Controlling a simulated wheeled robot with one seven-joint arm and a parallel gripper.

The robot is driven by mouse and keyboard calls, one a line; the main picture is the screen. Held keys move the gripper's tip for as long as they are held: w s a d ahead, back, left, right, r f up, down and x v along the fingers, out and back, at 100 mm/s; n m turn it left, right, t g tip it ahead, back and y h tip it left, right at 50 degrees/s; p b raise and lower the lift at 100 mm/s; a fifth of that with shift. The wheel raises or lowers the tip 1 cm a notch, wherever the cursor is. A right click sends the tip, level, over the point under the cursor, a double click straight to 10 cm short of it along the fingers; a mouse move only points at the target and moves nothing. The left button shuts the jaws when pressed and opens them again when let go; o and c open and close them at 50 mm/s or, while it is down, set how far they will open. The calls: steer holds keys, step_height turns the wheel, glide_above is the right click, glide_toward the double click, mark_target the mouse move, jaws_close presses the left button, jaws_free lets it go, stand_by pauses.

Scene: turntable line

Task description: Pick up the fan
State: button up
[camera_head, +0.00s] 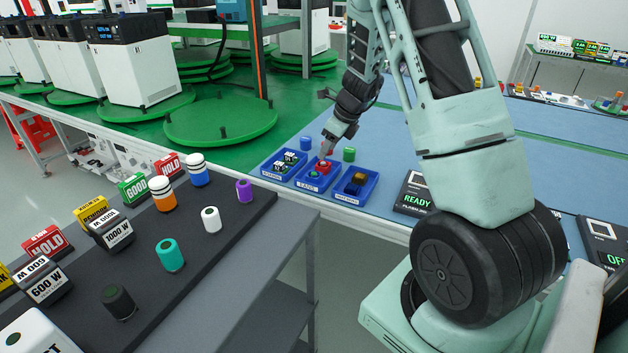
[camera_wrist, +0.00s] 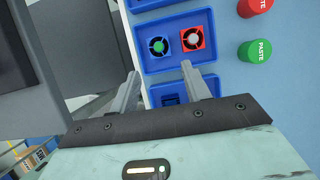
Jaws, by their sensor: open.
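A blue tray marked FANS (camera_head: 307,187) stands on the blue bench. In the wrist view it holds two small square fans side by side, a red fan (camera_wrist: 191,40) and a blue fan with a green rotor (camera_wrist: 158,46). The red fan also shows in the head view (camera_head: 323,168). My gripper (camera_wrist: 160,76) is open and empty, its fingertips just short of the fans in the wrist view. In the head view my gripper (camera_head: 328,149) points down over the tray. I cannot tell its exact height above the fans.
Blue trays flank the fan tray, one with dark and white parts (camera_head: 272,174) and one with yellow-brown and dark parts (camera_head: 347,197). A green paste pot (camera_wrist: 257,51) and a red one (camera_wrist: 254,6) stand close by. A READY panel (camera_head: 414,198) lies to the right.

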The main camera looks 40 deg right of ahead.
mark_target(315, 173)
steer(key=x, duration=1)
steer(key=shift+w+a+f, duration=0.1)
steer(key=shift+a+f, duration=0.05)
steer(key=shift+f, duration=0.15)
steer(key=c, duration=0.8)
